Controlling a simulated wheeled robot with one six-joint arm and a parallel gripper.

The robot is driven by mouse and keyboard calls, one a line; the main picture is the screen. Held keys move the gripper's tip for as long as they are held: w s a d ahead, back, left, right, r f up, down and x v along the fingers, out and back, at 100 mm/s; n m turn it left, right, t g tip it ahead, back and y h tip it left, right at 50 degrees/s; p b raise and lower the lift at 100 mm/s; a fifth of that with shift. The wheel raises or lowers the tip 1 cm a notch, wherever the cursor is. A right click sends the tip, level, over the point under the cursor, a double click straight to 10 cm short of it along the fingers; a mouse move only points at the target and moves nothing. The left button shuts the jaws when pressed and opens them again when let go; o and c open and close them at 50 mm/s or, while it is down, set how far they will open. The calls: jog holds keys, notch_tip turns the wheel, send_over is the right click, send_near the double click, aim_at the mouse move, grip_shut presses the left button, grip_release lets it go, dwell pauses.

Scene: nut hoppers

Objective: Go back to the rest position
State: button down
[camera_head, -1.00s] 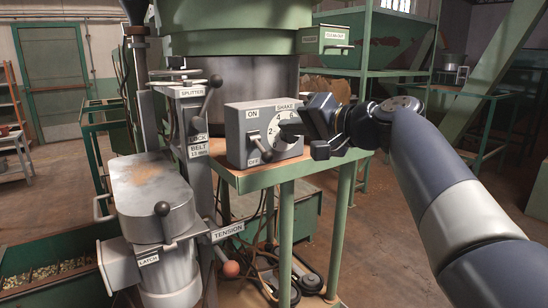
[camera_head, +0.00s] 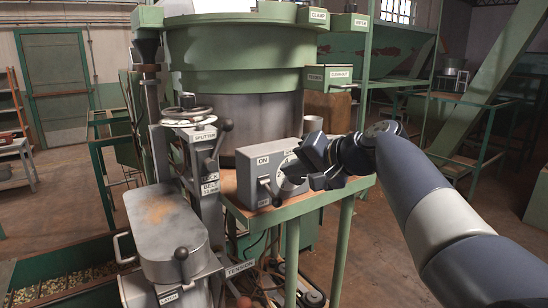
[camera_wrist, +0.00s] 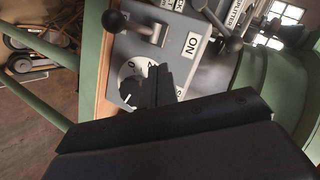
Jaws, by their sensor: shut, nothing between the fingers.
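My gripper (camera_head: 292,180) is shut and empty. It stands in front of the right part of a grey control box (camera_head: 250,182) in the head view and hides most of the box's dial (camera_head: 288,161). In the wrist view the dark fingers (camera_wrist: 163,84) overlap the dial (camera_wrist: 127,70), and a black knob (camera_wrist: 131,91) shows beside them. I cannot tell whether the fingers touch the knob. The ON plate (camera_wrist: 192,44) and a lever (camera_wrist: 136,27) on the box are also in the wrist view.
The box stands on a green-framed table (camera_head: 300,205). A large green hopper machine (camera_head: 240,60) rises behind it. A splitter column with levers (camera_head: 205,150) and a grey lidded housing (camera_head: 165,225) stand at the left.

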jog(key=shift+s+a+r+g+h+p, duration=0.15)
jog(key=shift+r+g+h+p, duration=0.25)
jog(key=shift+p, duration=1.3)
jog(key=shift+w, duration=0.25)
jog(key=w+b+v, duration=0.1)
jog(key=b+v, duration=0.1)
jog(key=v, duration=0.5)
jog(key=shift+d+r, duration=0.45)
jog(key=shift+d, duration=0.15)
jog(key=shift+s, duration=0.1)
